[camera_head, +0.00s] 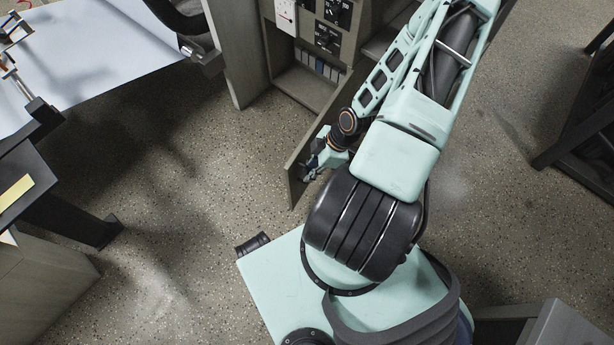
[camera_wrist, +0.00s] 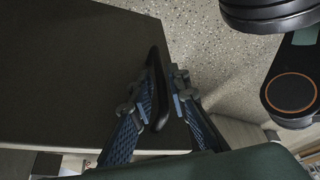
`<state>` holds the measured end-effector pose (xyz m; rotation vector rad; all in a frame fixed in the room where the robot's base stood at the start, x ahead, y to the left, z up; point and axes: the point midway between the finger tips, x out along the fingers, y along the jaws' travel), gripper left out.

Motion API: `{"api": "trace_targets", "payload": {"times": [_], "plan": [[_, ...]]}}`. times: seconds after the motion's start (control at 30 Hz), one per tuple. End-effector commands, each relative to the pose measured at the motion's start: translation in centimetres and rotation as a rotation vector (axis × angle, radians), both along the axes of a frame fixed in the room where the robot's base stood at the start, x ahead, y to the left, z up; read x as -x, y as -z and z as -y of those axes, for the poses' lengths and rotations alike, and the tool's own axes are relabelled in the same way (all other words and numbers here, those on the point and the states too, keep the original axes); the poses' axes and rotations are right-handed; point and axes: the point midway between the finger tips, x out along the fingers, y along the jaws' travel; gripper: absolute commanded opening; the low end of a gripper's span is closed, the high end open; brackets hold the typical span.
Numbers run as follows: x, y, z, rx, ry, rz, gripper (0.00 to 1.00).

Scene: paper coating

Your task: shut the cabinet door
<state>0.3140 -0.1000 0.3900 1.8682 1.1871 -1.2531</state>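The cabinet (camera_head: 312,88) stands at the top middle of the head view. Its door (camera_head: 297,180) is swung open, out over the floor. In the wrist view the door is a large dark panel (camera_wrist: 75,75) with a long black handle (camera_wrist: 158,65) near its edge. My gripper (camera_head: 318,163) is at the door, partly hidden behind my arm in the head view. In the wrist view my gripper (camera_wrist: 163,88) has one blue finger on each side of the handle, with no clear gap seen between fingers and handle.
A table (camera_head: 90,50) with a pale sheet is at the upper left. A grey box-like unit (camera_head: 40,285) is at the lower left. A dark frame (camera_head: 580,140) stands at the right. Speckled floor (camera_head: 190,170) is clear left of the door.

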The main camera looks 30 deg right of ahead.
Motion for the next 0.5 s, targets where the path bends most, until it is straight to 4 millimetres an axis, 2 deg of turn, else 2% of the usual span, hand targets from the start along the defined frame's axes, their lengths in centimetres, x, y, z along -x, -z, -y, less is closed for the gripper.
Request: {"api": "trace_targets", "payload": {"times": [0.03,0.2,0.5], "plan": [[-0.1,1.0,-0.3,0.0,-0.001,0.0,0.16],[-0.3,2.2,-0.8,0.0,0.0,-0.001,0.16],[-0.4,2.4,-0.9,0.0,0.001,0.0,0.16]]}}
